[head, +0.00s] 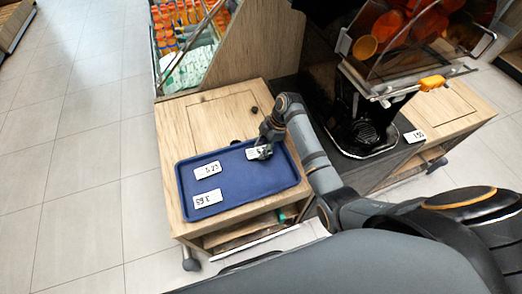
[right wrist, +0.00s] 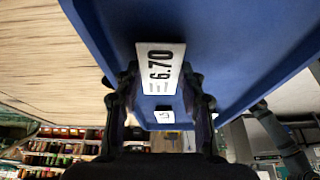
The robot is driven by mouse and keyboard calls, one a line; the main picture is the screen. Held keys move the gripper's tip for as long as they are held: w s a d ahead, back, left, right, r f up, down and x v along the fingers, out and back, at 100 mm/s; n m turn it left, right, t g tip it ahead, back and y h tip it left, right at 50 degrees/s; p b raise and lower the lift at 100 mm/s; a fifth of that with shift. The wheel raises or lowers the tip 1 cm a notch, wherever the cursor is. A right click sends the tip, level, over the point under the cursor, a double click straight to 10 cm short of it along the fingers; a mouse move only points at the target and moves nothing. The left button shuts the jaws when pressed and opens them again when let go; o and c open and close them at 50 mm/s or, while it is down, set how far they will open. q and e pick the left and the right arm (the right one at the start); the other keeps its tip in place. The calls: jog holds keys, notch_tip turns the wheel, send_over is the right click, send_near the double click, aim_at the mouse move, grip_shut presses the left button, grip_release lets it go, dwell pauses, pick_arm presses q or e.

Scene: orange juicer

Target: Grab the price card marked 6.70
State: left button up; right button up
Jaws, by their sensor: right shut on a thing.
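The white price card marked 6.70 (right wrist: 160,68) is between the fingers of my right gripper (right wrist: 160,84), which is shut on it. In the head view the same card (head: 254,154) is at the upper right part of the blue tray (head: 262,192), partly hidden by my right gripper (head: 265,152). I cannot tell whether the card still touches the tray. My left gripper is out of view.
The tray sits on a wooden cabinet (head: 190,126). The orange juicer (head: 372,100) stands to the right, with another price card (head: 414,136) beside it. The floor at left is clear.

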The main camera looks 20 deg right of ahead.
jog(key=shift+r, duration=0.95)
jog(key=s+r+p, duration=0.1)
jog(key=s+r, duration=0.9)
jog(key=s, duration=0.4)
jog(key=shift+d, duration=0.35)
